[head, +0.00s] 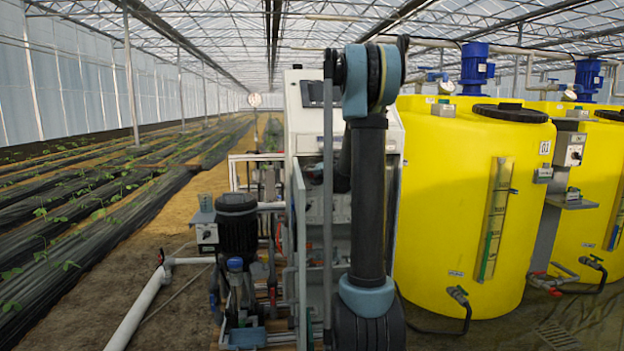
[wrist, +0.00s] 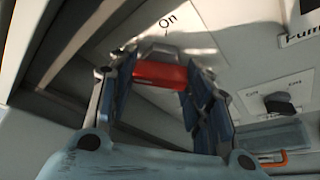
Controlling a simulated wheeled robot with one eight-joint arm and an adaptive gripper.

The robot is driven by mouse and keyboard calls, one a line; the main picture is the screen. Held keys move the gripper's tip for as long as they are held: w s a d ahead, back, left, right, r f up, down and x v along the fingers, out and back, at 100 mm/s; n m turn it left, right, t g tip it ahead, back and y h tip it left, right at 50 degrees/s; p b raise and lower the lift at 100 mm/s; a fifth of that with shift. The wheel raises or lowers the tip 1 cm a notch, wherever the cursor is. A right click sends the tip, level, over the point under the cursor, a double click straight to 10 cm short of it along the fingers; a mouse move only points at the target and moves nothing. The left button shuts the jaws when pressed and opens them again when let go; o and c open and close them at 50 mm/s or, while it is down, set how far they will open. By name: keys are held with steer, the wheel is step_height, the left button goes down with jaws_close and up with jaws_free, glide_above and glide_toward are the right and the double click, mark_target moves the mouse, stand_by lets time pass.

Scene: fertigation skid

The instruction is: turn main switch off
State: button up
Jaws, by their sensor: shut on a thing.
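The main switch has a red handle (wrist: 158,75), seen in the wrist view on a light panel plate. The word "On" is printed on the plate near the handle, toward the top of the picture. My gripper (wrist: 160,88) is shut on the red handle, with a dark blue finger pad on each side of it. The fingers hide part of the switch. In the head view, my arm stands in front of the white cabinet (head: 302,105), and the gripper and switch are hidden.
A black selector knob (wrist: 280,103) sits right of my gripper on the same panel, with an orange-red part (wrist: 272,158) below it. In the head view, a yellow tank (head: 440,190) stands right of the cabinet and a dark pump motor (head: 237,225) left.

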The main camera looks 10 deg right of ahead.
steer(key=o, duration=1.1)
steer(key=shift+f, duration=0.1)
steer(key=shift+c, duration=0.2)
steer(key=v, duration=1.1)
steer(key=shift+s+d, duration=0.25)
steer(key=shift+s, duration=0.15)
